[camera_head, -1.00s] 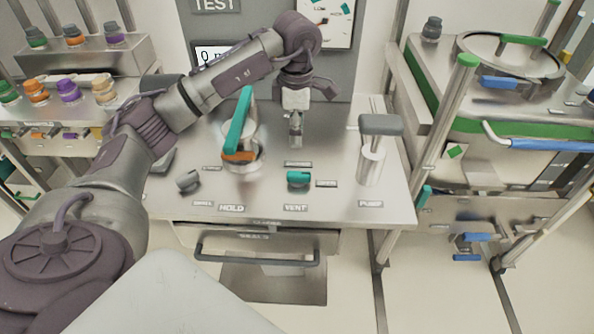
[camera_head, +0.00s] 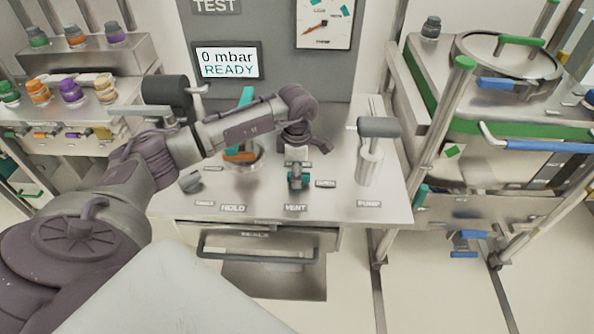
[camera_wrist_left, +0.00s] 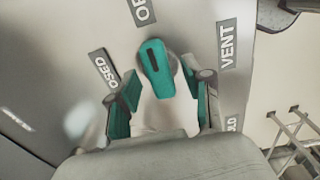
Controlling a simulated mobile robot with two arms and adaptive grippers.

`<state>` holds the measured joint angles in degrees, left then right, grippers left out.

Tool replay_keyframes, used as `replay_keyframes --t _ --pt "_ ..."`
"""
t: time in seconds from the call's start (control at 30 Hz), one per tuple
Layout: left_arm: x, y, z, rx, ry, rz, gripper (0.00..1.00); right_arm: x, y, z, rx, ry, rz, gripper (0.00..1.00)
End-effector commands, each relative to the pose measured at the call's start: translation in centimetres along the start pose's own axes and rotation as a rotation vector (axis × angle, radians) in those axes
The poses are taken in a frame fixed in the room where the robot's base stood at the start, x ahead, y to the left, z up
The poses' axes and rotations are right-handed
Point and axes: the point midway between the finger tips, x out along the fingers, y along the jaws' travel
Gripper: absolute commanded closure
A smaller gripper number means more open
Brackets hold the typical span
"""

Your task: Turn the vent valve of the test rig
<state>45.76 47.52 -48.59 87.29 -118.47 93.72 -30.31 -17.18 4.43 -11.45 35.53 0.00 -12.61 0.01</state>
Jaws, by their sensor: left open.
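The vent valve is a small teal knob with a dark line on it. It sits on the steel panel above the VENT label (camera_head: 296,208). In the left wrist view the knob (camera_wrist_left: 156,68) shows just beyond the fingertips, with OPEN, CLOSED and VENT labels around it. My left gripper (camera_head: 297,180) points down at the knob from above and hides part of it in the head view. In the left wrist view my left gripper (camera_wrist_left: 165,92) is open, with teal-padded fingers on either side of the knob's lower end. My right gripper is not in view.
A grey-handled pump (camera_head: 370,160) stands to the right. A display (camera_head: 227,63) reads 0 mbar READY. A drawer handle (camera_head: 258,258) sits below the panel.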

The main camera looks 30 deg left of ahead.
Motion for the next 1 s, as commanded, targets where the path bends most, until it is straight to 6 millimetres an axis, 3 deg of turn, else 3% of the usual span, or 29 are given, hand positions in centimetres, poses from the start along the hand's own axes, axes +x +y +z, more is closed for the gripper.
replay_keyframes --t 0.13,0.4,0.73,1.0 --pt "0.0 -0.02 0.01 0.0 0.0 -0.001 0.53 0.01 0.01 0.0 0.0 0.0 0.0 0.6" --pt "-0.03 -0.02 0.01 0.0 0.0 -0.001 0.98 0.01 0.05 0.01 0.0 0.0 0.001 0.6" --pt "-0.01 -0.01 0.01 -0.023 0.0 0.0 1.0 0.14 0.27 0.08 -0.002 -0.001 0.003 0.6" --pt "0.06 -0.01 0.01 -0.16 0.0 -0.001 1.0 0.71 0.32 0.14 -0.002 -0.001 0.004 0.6"
